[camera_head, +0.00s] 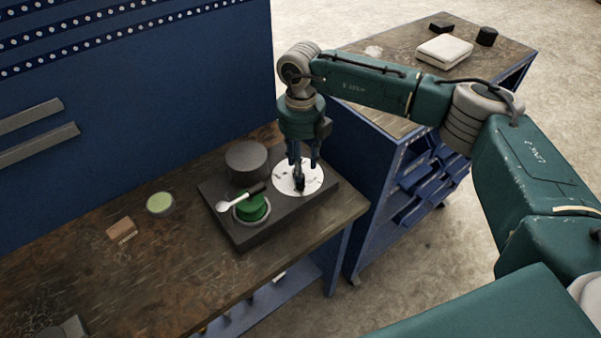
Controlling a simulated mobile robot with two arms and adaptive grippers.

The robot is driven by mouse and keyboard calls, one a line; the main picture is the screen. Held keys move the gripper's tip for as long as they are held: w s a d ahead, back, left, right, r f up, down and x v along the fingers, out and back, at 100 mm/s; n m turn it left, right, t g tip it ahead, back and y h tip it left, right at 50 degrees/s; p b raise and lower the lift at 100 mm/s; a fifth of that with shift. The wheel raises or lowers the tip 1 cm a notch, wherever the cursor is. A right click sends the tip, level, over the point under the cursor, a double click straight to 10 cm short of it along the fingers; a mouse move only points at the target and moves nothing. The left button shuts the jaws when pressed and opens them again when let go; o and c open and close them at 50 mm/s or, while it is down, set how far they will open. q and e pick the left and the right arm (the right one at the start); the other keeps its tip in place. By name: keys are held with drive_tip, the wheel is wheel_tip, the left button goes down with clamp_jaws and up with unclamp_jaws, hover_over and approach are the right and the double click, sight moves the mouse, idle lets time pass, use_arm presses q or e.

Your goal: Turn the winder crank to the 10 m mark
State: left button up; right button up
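The winder stands on a dark base plate (240,235) on the workbench. It has a green spool (252,207) in a light ring, and a pale lever with a black grip (240,197) lies across the spool. To the right is a white round dial (283,178) with small dark marks, too small to read. An upright black handle (300,184) stands on the dial; I take it for the crank. My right gripper (303,164) points down just above this handle, its two fingers apart. Whether they touch the handle I cannot tell. My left gripper is not in view.
A dark grey cylinder (247,160) stands at the back of the base plate. A pale green disc (160,203) and a brown block (121,230) lie to the left. A blue panel (150,110) rises behind the bench. A blue cart (375,215) stands close on the right.

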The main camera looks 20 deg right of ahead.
wheel_tip(320, 180, down, 4)
drive_tip(key=shift+f+p, duration=0.1)
drive_tip(key=shift+p, duration=0.55)
drive_tip(key=shift+f, duration=0.7)
drive_tip(key=shift+a, duration=0.1)
clamp_jaws()
